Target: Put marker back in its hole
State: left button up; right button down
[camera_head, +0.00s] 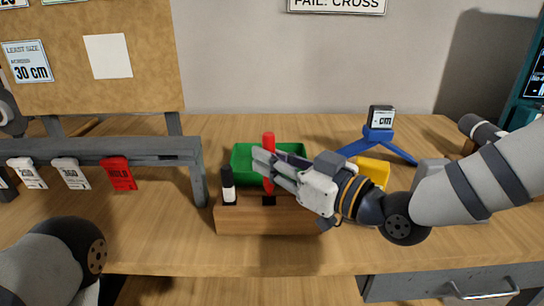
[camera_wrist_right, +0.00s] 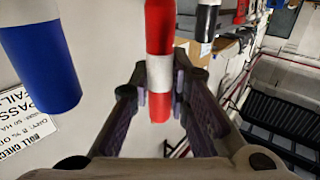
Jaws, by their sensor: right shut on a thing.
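My right gripper (camera_head: 263,168) is shut on a red marker (camera_head: 268,142), which stands roughly upright over the wooden block (camera_head: 240,221). In the right wrist view the red marker (camera_wrist_right: 160,28) with its white band sits between the fingers of that gripper (camera_wrist_right: 162,80). A dark square spot, perhaps a hole, shows on the block below the marker; I cannot tell whether the marker's lower end is in it. A black marker (camera_head: 228,186) with a white band stands upright at the block's left end. A blue marker (camera_wrist_right: 42,62) shows in the wrist view. My left gripper is out of view.
A green bin (camera_head: 241,163) stands behind the block, and a yellow bin (camera_head: 377,170) is right of the gripper. A blue tripod stand (camera_head: 379,134) with a sign is behind. A grey rail (camera_head: 130,149) with hanging tags is at left. The table front is clear.

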aim_at(272, 187)
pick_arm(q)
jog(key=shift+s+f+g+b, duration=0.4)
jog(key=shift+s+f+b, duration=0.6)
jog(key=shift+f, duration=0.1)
pick_arm(e)
jog(key=shift+f, duration=3.1)
jog(key=c, duration=1.4)
grip_release()
jog(key=shift+c, duration=0.2)
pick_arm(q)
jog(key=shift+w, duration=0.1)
pick_arm(e)
jog(key=v, duration=1.2)
